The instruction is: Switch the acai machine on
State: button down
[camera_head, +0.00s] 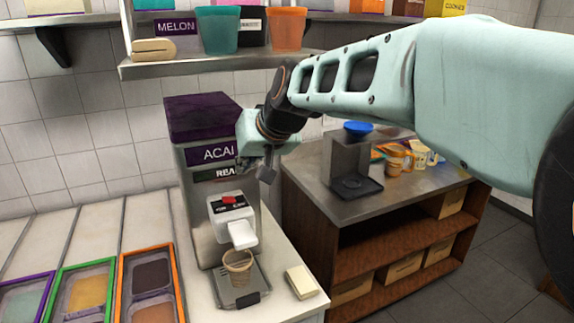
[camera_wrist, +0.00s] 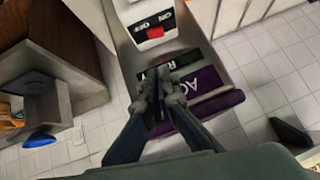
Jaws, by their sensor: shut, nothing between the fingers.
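The acai machine (camera_head: 203,150) is a tall grey unit with a purple top and an ACAI label, standing on the white counter. Its white front housing carries a black panel with a red switch (camera_head: 229,199). The switch also shows in the wrist view (camera_wrist: 156,32), beside ON and OFF lettering. I cannot tell which way it is set. My gripper (camera_head: 267,175) is shut and empty, in front of the machine's upper right side. It is above and to the right of the switch, apart from it. In the wrist view the closed fingertips (camera_wrist: 158,77) overlap the label area.
A cup (camera_head: 238,262) stands under the white spout on the drip tray (camera_head: 240,295). A pale block (camera_head: 301,282) lies to its right. Colour-framed topping trays (camera_head: 120,285) are at left. A shelf (camera_head: 190,66) hangs above; another dispenser (camera_head: 348,160) stands on the right counter.

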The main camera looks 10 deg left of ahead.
jog(key=shift+s+d+r, duration=0.2)
jog(key=shift+s+r, duration=0.05)
jog(key=shift+r, duration=0.05)
jog(key=shift+a, duration=0.1)
jog(key=shift+s+a+r+p, duration=0.15)
jog(key=shift+a+r+p, duration=0.1)
jog(key=shift+a+p, duration=0.4)
jog(key=shift+d, duration=0.15)
